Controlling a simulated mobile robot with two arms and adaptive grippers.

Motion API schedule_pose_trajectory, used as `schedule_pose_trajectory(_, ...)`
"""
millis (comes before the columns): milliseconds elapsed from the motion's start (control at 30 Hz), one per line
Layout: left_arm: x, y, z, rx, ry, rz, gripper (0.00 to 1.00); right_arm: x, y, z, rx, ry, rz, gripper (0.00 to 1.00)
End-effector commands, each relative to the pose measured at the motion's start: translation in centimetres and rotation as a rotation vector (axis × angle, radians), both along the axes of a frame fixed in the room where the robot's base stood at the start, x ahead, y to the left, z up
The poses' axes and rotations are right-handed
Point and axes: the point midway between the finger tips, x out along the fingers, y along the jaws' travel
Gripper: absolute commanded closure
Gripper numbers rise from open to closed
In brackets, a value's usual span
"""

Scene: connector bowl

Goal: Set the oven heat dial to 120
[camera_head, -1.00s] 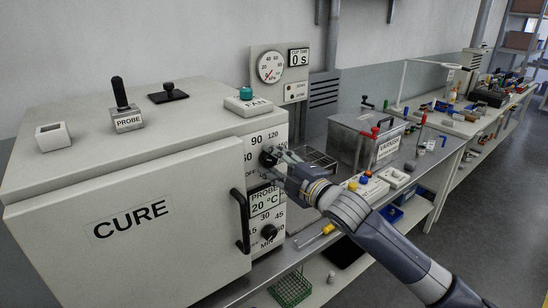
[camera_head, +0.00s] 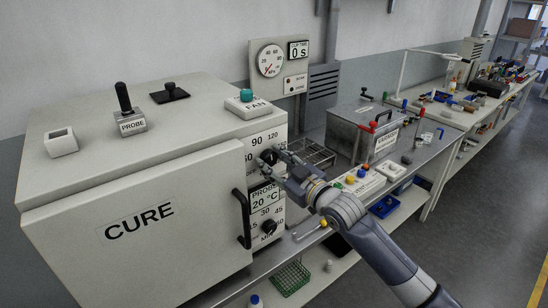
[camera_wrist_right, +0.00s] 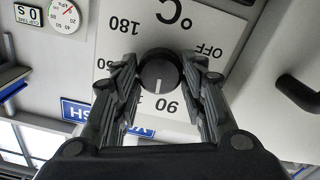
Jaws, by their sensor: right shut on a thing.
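The oven heat dial (camera_wrist_right: 160,72) is a round black knob with a white mark, on the white front panel of the oven marked CURE (camera_head: 140,222). My right gripper (camera_wrist_right: 160,78) has its fingers on both sides of the knob and is shut on it. In the upside-down right wrist view, the white mark points down, close to the printed 90 and slightly to its left. The 180 and OFF labels are readable; other numbers are partly behind the fingers. In the head view, my right gripper (camera_head: 275,160) hides part of the dial. My left gripper is out of view.
Below the dial are a probe readout of 20 °C (camera_head: 264,200) and a timer knob (camera_head: 268,227). The oven door handle (camera_head: 242,218) stands out just left of them. A wire rack (camera_head: 312,153) and a metal varnish box (camera_head: 362,132) stand right on the bench.

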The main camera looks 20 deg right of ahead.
Motion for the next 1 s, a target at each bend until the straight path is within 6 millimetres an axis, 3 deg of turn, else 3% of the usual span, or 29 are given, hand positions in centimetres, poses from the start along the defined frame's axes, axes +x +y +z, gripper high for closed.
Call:
schedule_pose_trajectory(500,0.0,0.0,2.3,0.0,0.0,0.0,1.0,0.0,0.0,0.0,0.393,0.147,0.0,0.85)
schedule_pose_trajectory(1000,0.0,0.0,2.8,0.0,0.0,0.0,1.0,0.0,-0.1,-0.2,0.523,0.194,0.0,0.85)
